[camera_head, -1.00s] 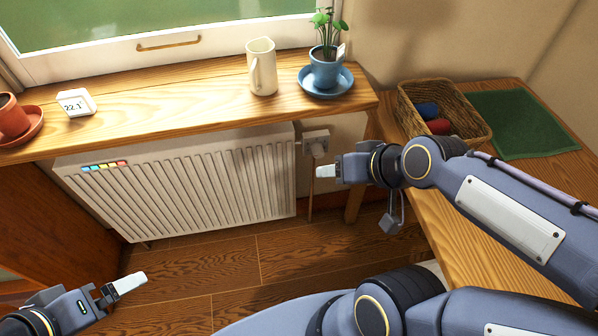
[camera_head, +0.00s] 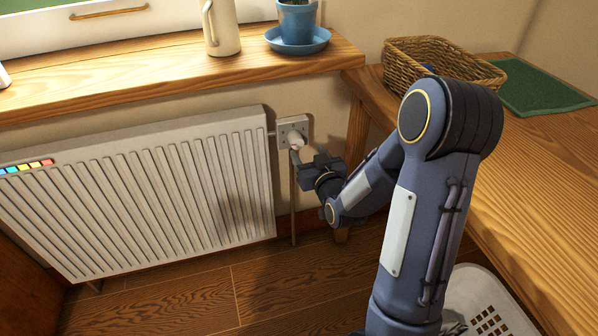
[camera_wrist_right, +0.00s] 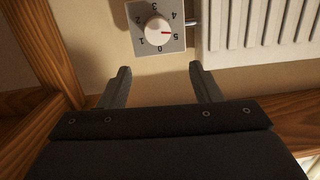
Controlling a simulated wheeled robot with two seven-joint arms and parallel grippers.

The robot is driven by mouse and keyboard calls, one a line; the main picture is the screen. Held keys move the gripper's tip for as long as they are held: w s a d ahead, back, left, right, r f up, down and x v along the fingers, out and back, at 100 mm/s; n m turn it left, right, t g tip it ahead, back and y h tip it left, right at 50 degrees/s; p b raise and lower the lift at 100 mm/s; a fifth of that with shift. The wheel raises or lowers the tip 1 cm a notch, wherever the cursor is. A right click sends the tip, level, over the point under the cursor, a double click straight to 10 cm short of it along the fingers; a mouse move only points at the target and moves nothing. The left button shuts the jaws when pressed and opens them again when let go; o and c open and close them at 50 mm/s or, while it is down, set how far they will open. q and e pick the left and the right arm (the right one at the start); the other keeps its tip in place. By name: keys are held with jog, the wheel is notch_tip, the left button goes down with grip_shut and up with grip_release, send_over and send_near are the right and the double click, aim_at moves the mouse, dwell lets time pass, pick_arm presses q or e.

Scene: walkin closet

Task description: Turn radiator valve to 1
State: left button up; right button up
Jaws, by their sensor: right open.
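The radiator valve is a round white knob (camera_wrist_right: 158,31) on a square grey dial plate (camera_wrist_right: 143,44) with numbers around it, seen upside down in the right wrist view. Its red mark points right, close to the 5. In the head view the knob (camera_head: 296,142) and plate (camera_head: 284,127) sit on the wall just right of the radiator (camera_head: 140,190). My right gripper (camera_wrist_right: 160,68) is open and empty, its fingers spread below the knob in the wrist view and not around it. In the head view the gripper (camera_head: 300,158) is close to the knob and partly covers it. My left gripper is out of view.
A wooden sill (camera_head: 150,75) with a cream jug (camera_head: 222,28) and a potted plant on a blue saucer (camera_head: 290,44) runs above the radiator. A wooden bench (camera_head: 540,170) with a wicker basket (camera_head: 440,62) stands right. A white perforated basket (camera_head: 490,305) is on the floor.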

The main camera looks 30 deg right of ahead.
aim_at(298, 145)
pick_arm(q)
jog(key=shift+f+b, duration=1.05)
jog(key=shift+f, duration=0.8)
pick_arm(e)
jog(key=shift+t, duration=0.6)
jog(key=shift+w+d+f, duration=0.3)
jog(key=shift+w+f, duration=0.25)
jog(key=shift+w, duration=0.8)
jog(key=shift+w+d+f, duration=0.3)
jog(key=shift+w+f, duration=0.2)
jog(key=shift+w, duration=0.9)
jog(key=shift+w+d+f, duration=0.3)
jog(key=shift+w+f, duration=0.25)
jog(key=shift+w, duration=0.8)
jog(key=c, duration=1)
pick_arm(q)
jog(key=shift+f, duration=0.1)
pick_arm(e)
jog(key=shift+n, duration=0.3)
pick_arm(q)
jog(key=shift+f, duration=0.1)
